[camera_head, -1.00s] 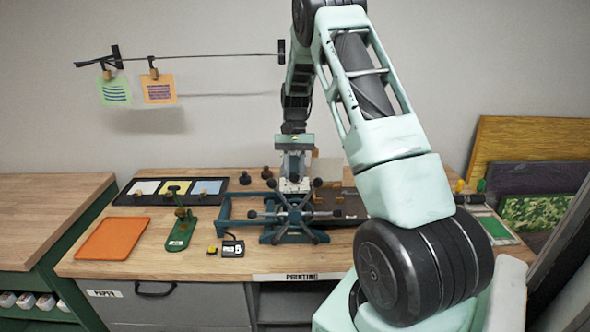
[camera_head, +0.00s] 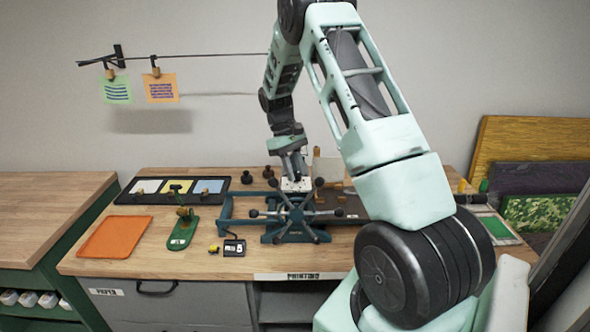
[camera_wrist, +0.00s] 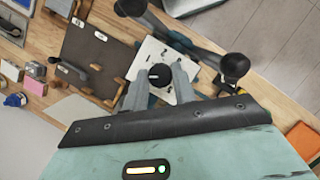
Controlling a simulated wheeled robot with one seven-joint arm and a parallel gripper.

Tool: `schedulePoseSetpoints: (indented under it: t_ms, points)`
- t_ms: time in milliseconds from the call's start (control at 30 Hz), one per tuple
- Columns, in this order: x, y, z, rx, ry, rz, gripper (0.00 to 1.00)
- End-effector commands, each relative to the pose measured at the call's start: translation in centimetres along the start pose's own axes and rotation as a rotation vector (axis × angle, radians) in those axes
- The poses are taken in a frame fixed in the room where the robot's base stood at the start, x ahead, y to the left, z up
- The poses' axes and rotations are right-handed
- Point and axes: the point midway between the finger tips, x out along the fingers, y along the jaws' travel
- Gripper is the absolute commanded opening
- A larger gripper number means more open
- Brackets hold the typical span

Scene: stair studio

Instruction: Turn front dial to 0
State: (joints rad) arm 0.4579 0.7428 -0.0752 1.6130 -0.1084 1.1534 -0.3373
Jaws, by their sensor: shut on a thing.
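The front dial is a round black knob (camera_wrist: 160,75) on a white plate (camera_wrist: 148,55), seen in the wrist view. My gripper (camera_wrist: 159,79) has one grey finger on each side of the knob and is shut on it. In the head view, my gripper (camera_head: 293,172) reaches down behind the press's spoked wheel, over the white plate (camera_head: 297,185). The knob is hidden there by the wheel and my gripper. I cannot read any scale or number around the knob.
The blue press (camera_head: 290,222) has a wheel with several ball-ended spokes close to my gripper. A black tray (camera_head: 146,198), green tool (camera_head: 182,233), orange mat (camera_head: 114,237) and small counter box (camera_head: 234,248) lie to the left. Two black knobs stand behind the press.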

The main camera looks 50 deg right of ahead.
Motion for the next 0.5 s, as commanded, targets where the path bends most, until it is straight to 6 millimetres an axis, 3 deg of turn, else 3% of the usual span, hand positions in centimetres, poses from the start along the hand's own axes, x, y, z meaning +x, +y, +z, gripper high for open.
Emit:
schedulePoseSetpoints:
  t_ms: [500]
  points:
    - [0.01,-0.01,-0.01,-0.056,0.001,0.024,0.04]
